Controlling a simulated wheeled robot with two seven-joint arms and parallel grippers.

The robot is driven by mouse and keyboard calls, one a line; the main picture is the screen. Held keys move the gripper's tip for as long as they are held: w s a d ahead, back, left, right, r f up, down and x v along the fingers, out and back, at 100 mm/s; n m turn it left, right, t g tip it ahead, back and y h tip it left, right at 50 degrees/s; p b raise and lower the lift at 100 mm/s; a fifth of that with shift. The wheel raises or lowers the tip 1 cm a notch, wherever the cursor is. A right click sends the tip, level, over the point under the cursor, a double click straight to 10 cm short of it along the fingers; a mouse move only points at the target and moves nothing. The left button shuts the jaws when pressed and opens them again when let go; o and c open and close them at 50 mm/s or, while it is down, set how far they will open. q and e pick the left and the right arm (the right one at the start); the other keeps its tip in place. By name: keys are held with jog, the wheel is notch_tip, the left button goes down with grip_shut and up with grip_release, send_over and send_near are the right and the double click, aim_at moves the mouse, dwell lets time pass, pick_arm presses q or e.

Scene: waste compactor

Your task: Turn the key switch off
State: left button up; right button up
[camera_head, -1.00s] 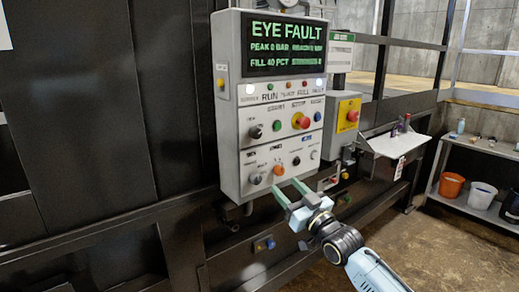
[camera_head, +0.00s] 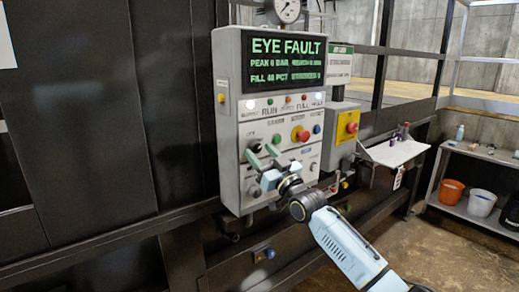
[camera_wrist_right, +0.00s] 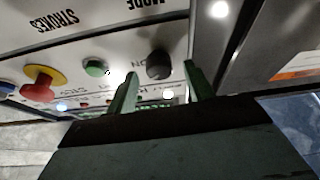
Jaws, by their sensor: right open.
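The grey control panel (camera_head: 229,150) stands upright with a lit screen (camera_head: 285,62) reading "EYE FAULT". A dark round knob or switch (camera_head: 254,145) is at the left of its upper control row; I cannot tell for sure whether it is the key switch. My right gripper (camera_head: 261,152) is open in front of the panel's left side, near this knob. In the right wrist view, the dark knob (camera_wrist_right: 159,65) shows between the two spread green fingertips, with part of an "ON" label beside it. Contact is not clear. The gripper and arm hide part of the lower control row.
A green button (camera_wrist_right: 95,67) and a red button on a yellow base (camera_wrist_right: 40,80) are close by. A yellow box with a red stop button (camera_head: 347,127) is right of the panel. A shelf (camera_head: 395,151) projects further right. Open floor lies at lower right.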

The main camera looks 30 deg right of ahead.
jog(key=shift+w+r, duration=0.25)
jog(key=shift+w, duration=0.45)
jog(key=c, duration=1)
jog(key=shift+o, duration=0.2)
